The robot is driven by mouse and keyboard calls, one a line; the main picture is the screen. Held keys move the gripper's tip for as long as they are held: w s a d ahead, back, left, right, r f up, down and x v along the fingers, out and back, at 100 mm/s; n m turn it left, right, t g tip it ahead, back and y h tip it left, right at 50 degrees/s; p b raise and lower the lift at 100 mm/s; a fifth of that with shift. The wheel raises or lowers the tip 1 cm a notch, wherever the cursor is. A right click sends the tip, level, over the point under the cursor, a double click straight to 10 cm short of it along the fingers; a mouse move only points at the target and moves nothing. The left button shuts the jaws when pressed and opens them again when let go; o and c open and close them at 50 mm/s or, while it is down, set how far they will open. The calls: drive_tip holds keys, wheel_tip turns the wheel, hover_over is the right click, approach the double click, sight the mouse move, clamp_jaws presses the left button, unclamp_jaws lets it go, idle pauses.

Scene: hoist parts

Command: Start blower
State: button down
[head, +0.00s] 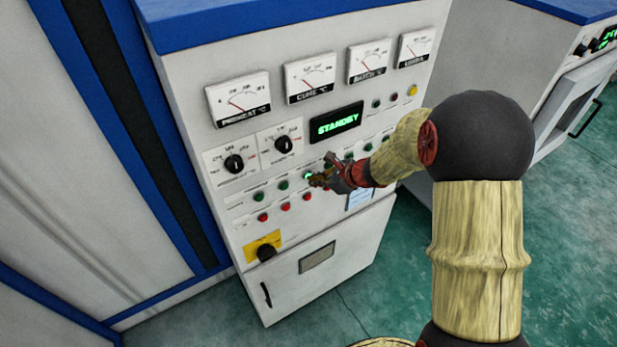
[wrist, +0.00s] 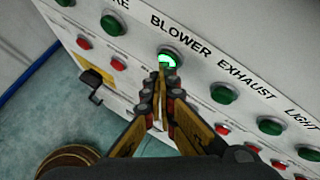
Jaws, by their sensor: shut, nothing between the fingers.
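The blower button (wrist: 167,58) is green and lit, under the label BLOWER in the wrist view. My gripper (wrist: 163,76) is shut and empty, with its fingertips at the lower edge of this button and covering part of it. Whether the tips touch it or stop just short, I cannot tell. In the head view my gripper (head: 314,180) is at the row of green buttons on the white control cabinet (head: 330,265). The lit button (head: 308,175) shows there beside the fingertips.
The exhaust button (wrist: 224,94) is green and unlit, right of the blower button. Red buttons (wrist: 118,65) sit in a row below. The display (head: 337,122) reads STANDBY. A black knob on a yellow plate (head: 264,250) is lower left.

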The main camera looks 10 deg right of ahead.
idle(0.4)
drive_tip(key=shift+s+d+b, duration=0.2)
drive_tip(key=shift+s+b, duration=0.15)
drive_tip(key=shift+s, duration=0.45)
drive_tip(key=s, duration=0.1)
drive_tip(key=s+d, duration=0.1)
drive_tip(key=s, duration=0.1)
drive_tip(key=s+b, duration=0.1)
drive_tip(key=shift+s+d, duration=0.3)
drive_tip(key=shift+s, duration=0.1)
idle(0.5)
